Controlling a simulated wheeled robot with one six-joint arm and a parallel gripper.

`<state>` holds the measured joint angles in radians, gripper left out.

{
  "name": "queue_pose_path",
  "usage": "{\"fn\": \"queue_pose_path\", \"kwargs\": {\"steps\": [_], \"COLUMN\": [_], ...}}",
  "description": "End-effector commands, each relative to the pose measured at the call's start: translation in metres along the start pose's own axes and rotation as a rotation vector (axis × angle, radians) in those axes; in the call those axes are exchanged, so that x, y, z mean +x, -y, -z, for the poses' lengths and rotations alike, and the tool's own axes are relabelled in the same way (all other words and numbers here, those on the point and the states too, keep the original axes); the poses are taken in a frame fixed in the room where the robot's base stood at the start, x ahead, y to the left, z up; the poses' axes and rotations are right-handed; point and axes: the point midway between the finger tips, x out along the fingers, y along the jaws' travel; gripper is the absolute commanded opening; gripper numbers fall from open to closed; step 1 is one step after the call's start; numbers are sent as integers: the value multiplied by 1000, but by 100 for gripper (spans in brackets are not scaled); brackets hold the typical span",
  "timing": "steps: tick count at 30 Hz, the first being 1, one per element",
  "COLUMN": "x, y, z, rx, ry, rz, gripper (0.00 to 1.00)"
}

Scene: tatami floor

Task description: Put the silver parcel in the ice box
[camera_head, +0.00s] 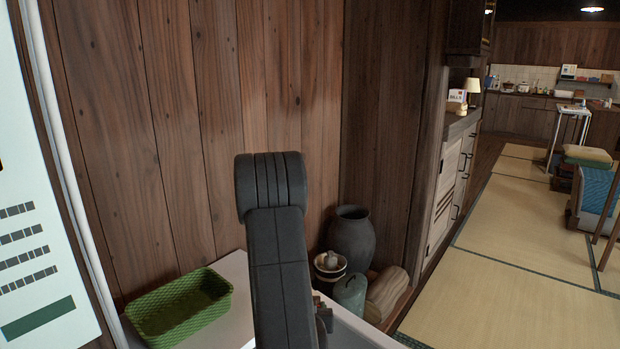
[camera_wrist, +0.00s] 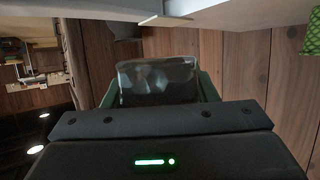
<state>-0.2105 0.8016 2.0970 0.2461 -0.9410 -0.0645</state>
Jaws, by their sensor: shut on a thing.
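In the wrist view my gripper (camera_wrist: 157,92) is shut on the silver parcel (camera_wrist: 157,78), a shiny, crumpled-looking grey packet between the two green-edged fingers. The parcel is held clear of the wooden wall behind it. In the head view my dark arm stands in the middle and hides the gripper and the parcel. I cannot make out an ice box for certain in either view.
A green woven basket (camera_head: 180,306) sits on a white surface (camera_head: 236,268) by the plank wall. A dark jar (camera_head: 351,238), a grey-green pot (camera_head: 350,296) and a log-like roll (camera_head: 388,293) stand right of my arm. The tatami floor (camera_head: 500,270) at right is open.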

Motion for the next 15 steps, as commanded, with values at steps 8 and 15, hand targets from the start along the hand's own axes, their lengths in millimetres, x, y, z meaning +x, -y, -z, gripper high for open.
{"fn": "queue_pose_path", "kwargs": {"steps": [8,15], "x": [-18,-32], "y": [0,1], "z": [37,63], "rx": [-1,-1], "ry": [2,2], "rz": [-1,-1], "gripper": [22,22]}}
